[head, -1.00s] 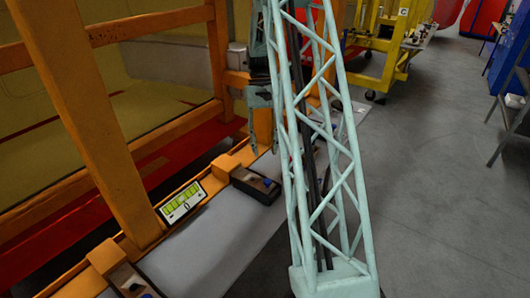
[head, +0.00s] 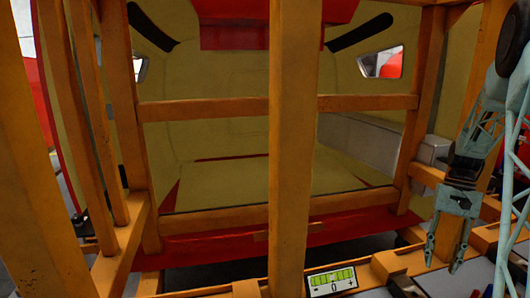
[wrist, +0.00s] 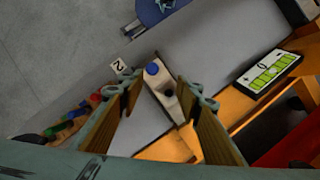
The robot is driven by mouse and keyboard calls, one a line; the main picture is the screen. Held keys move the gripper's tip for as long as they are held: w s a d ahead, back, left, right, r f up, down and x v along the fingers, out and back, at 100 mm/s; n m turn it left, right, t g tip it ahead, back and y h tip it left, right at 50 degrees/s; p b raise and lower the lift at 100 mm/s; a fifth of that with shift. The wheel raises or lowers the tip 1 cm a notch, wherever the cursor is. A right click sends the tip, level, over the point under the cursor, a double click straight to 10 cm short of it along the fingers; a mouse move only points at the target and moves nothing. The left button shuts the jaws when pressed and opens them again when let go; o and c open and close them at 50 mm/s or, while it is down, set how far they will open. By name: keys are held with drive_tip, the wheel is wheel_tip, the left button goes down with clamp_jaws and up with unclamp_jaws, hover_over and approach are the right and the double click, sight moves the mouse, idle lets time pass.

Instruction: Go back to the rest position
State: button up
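My gripper (head: 442,264) hangs at the right of the head view, pointing down, with its two fingers apart. The wrist view also shows my gripper (wrist: 158,98) with its fingers spread. A white bottle with a blue cap (wrist: 160,78) shows between and beyond the fingers, with gaps on both sides; it does not look gripped. No marker of a rest position shows.
An orange frame (head: 290,150) stands before a yellow-green and red nosecone (head: 220,135). A grey shelf (wrist: 205,45), a "2" tag (wrist: 119,67) and coloured items (wrist: 75,118) lie near my gripper.

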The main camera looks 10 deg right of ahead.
drive_tip(key=s+a+r+n+t+h+b, duration=0.1)
drive_tip(key=s+a+r+n+t+b, duration=0.15)
drive_tip(key=a+r, duration=0.8)
drive_tip(key=s+a+r+n+t+h+b, duration=0.1)
drive_tip(key=s+a+r+b, duration=0.2)
drive_tip(key=a+r, duration=0.75)
drive_tip(key=s+a+f+n+t+b, duration=0.2)
drive_tip(key=s+a, duration=0.8)
drive_tip(key=s, duration=0.1)
drive_tip(key=s+a+f+n+t+b, duration=0.2)
drive_tip(key=s+a+b, duration=0.1)
drive_tip(key=s+a, duration=0.8)
drive_tip(key=shift+s+a+f+h+b, duration=0.25)
drive_tip(key=shift+s+a+h+b, duration=0.05)
drive_tip(key=shift+s+b, duration=0.1)
idle(0.7)
wheel_tip(320, 180, down, 2)
drive_tip(key=shift+f+b, duration=0.25)
drive_tip(key=shift+b, duration=0.9)
drive_tip(key=shift+r, duration=0.1)
